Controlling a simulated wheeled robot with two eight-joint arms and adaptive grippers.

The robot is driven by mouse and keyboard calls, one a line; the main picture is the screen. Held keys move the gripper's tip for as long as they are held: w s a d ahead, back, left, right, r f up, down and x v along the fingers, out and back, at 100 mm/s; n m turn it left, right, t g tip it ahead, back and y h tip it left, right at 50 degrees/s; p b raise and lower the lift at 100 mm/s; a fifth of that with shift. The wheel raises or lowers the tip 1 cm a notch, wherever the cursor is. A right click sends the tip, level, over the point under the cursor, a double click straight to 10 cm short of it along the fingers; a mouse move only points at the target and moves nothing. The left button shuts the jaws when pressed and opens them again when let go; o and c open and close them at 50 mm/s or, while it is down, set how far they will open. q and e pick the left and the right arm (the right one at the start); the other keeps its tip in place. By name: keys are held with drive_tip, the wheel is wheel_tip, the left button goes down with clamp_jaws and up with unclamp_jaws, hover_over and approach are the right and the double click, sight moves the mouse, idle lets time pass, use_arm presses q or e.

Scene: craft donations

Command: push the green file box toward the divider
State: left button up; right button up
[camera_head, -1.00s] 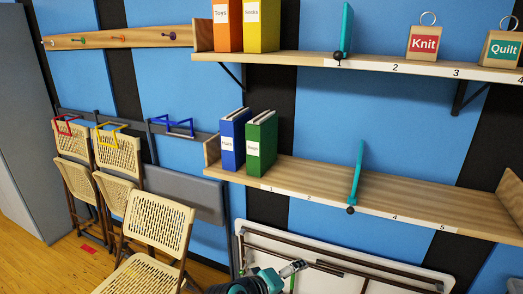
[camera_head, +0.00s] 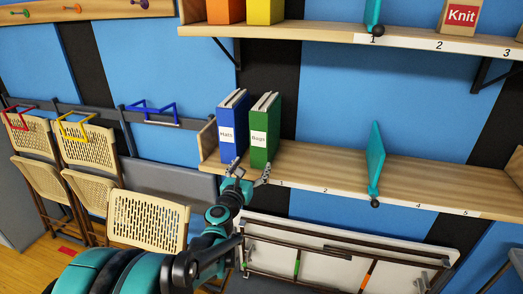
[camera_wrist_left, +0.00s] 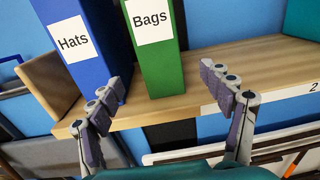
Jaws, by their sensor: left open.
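The green file box (camera_head: 265,130), labelled "Bags", stands upright on the lower shelf (camera_head: 330,186), beside the blue file box (camera_head: 232,125). The teal divider (camera_head: 376,155) stands farther right on the same shelf, with bare board between. My left gripper (camera_head: 250,172) is open and empty at the shelf's front edge, just below the file boxes. In the left wrist view the green file box (camera_wrist_left: 155,50) is ahead, between the two fingers (camera_wrist_left: 165,105) of the left gripper and beyond them. The left finger overlaps the foot of the blue file box (camera_wrist_left: 72,40). My right gripper is not in view.
Folding chairs (camera_head: 85,150) hang or stand at the left. A folded white table (camera_head: 340,262) leans below the lower shelf.

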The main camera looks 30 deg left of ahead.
sight(259, 154)
use_arm(q)
drive_tip(key=b+x, duration=0.1)
drive_tip(key=x, duration=0.9)
drive_tip(key=shift+w, duration=0.15)
drive_tip(key=c, duration=1.3)
